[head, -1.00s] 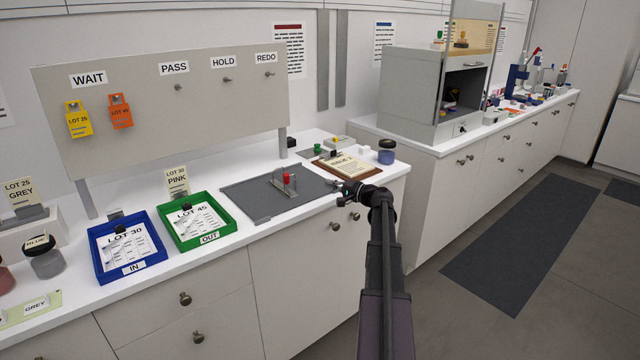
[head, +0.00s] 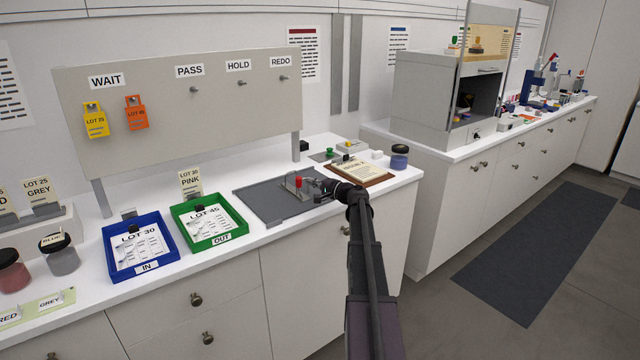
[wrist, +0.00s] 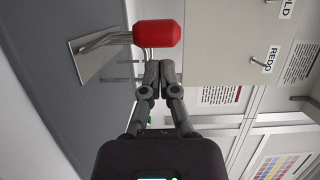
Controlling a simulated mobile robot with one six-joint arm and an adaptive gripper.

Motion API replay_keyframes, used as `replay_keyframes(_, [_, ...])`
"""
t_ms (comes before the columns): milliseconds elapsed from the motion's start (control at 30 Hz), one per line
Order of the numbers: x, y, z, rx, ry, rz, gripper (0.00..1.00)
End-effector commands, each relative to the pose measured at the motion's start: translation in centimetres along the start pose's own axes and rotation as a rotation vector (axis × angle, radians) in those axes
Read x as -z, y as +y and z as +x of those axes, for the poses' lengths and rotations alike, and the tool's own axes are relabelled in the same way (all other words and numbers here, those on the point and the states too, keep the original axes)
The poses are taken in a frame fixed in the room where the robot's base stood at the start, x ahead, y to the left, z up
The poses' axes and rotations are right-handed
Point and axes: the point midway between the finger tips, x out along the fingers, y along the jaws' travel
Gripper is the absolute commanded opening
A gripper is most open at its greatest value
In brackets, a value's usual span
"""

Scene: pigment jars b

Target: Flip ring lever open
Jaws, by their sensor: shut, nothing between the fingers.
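The ring lever is a metal fixture with a red knob (head: 298,181) on the grey mat (head: 262,201) on the counter. In the wrist view the red knob (wrist: 157,33) lies just beyond my fingertips, above them in the picture, on a metal arm that runs to a flat metal plate (wrist: 92,58). My gripper (wrist: 157,66) is shut and empty, its fingertips together close to the knob; I cannot tell whether they touch it. In the head view my gripper (head: 322,186) is at the right side of the fixture, and partly hides the mat's right end.
A brown clipboard (head: 384,177) lies right of my gripper, with a blue jar (head: 399,157) behind it. The green OUT tray (head: 186,228) and blue IN tray (head: 118,264) stand left of the mat. A tag board (head: 200,120) rises behind. The mat's left part is clear.

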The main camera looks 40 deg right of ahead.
Motion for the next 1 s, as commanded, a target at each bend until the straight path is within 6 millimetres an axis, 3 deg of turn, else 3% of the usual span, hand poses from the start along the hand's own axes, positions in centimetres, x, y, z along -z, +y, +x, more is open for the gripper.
replay_keyframes(733, [-0.9, -0.1, 0.9, -0.003, -0.004, -0.008, 0.00])
replay_keyframes(1000, [-2.5, -0.1, 2.2, -0.015, -0.022, -0.049, 0.00])
